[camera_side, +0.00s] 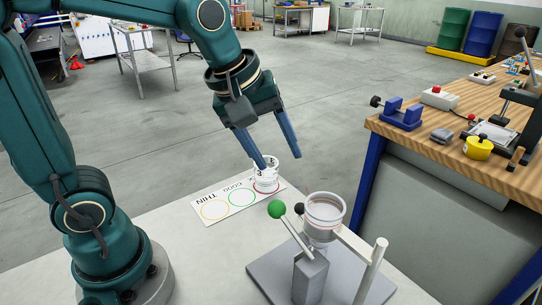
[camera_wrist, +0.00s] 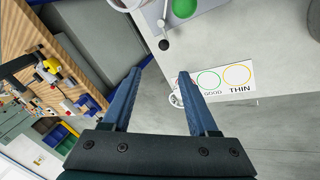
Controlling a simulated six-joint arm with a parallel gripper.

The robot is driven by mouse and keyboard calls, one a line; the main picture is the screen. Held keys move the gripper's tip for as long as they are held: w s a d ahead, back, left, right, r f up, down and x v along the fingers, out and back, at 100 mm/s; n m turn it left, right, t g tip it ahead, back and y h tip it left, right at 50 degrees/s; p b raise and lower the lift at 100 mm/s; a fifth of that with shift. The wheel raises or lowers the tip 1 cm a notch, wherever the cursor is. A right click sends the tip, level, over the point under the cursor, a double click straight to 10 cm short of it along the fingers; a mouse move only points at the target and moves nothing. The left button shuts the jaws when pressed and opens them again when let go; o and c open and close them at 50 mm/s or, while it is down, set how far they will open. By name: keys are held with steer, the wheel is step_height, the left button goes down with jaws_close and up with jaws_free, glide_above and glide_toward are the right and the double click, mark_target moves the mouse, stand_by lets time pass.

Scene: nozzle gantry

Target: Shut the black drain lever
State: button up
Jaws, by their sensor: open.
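The black drain lever shows as a small black knob (camera_side: 299,208) close to the left side of the clear funnel cup (camera_side: 326,212) on the grey stand. In the wrist view the black knob (camera_wrist: 163,44) sits at the end of a thin rod, beyond my fingertips. A green ball lever (camera_side: 277,209) is beside it; its green ball also shows in the wrist view (camera_wrist: 184,8). My gripper (camera_side: 280,160) is open and empty, fingers pointing down, above and behind the funnel, apart from both levers. I cannot tell the lever's exact position.
A white cup (camera_side: 266,185) stands on the card (camera_side: 215,210) with coloured circles, close under my left fingertip. A pale post (camera_side: 371,270) rises right of the funnel. A wooden bench (camera_side: 400,137) with tools is at the right. The white table's left front is clear.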

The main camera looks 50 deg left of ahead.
mark_target(300, 205)
steer(key=w+f+n+g, duration=0.1)
steer(key=f, duration=0.1)
steer(key=w+f+g, duration=0.1)
steer(key=w+f, duration=0.1)
steer(key=f, duration=0.1)
steer(key=w+f+n, duration=0.1)
steer(key=f, duration=0.2)
steer(key=shift+w+d+f+n+g, duration=0.2)
steer(key=shift+w+n+g, duration=0.1)
steer(key=shift+g, duration=0.1)
steer(key=shift+w+d+f, duration=0.1)
steer(key=shift+w+f, duration=0.1)
steer(key=shift+f, duration=1)
steer(key=shift+w+d+f, duration=0.1)
steer(key=shift+w+f, duration=0.05)
steer(key=shift+f, duration=1.05)
jaws_close()
